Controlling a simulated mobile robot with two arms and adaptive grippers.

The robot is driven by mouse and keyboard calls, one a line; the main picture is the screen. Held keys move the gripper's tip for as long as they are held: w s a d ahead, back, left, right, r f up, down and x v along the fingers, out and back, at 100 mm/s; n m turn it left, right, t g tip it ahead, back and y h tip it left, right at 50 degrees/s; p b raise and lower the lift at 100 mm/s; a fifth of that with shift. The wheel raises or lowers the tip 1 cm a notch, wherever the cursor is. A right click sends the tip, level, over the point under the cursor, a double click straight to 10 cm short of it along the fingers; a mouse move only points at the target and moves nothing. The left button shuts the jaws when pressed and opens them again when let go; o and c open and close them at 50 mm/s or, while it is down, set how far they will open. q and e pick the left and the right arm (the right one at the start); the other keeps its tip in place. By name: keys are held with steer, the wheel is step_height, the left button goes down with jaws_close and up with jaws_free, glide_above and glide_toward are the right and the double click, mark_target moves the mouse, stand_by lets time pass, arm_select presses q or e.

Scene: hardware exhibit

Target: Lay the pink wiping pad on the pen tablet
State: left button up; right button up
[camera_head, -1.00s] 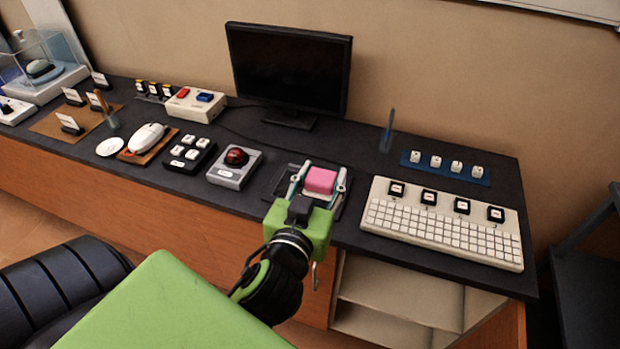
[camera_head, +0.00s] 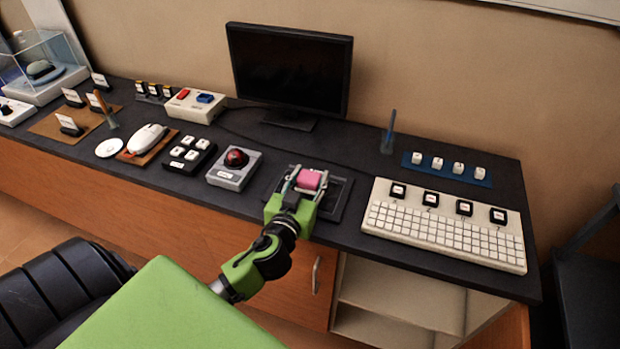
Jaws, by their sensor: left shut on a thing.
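The pink wiping pad (camera_head: 309,179) is between the fingers of my left gripper (camera_head: 307,181), which is shut on it. The pen tablet (camera_head: 334,203) is a dark flat slab on the desk, between the trackball box and the keyboard. The pad and gripper are over the tablet's left and middle part in the picture. The gripper hides part of the tablet. I cannot tell whether the pad touches the tablet. My right gripper is not in view.
A grey box with a red trackball (camera_head: 236,160) stands close on the left. A white keyboard (camera_head: 443,225) lies on the right. A monitor (camera_head: 290,68) stands behind, and a blue pen (camera_head: 388,132) stands upright in a holder. The dark desk behind the tablet is mostly clear.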

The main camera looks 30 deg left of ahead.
arm_select(q)
steer(key=shift+f, duration=0.2)
steer(key=o, duration=1.2)
steer(key=shift+c, duration=0.2)
steer(key=shift+r, duration=0.15)
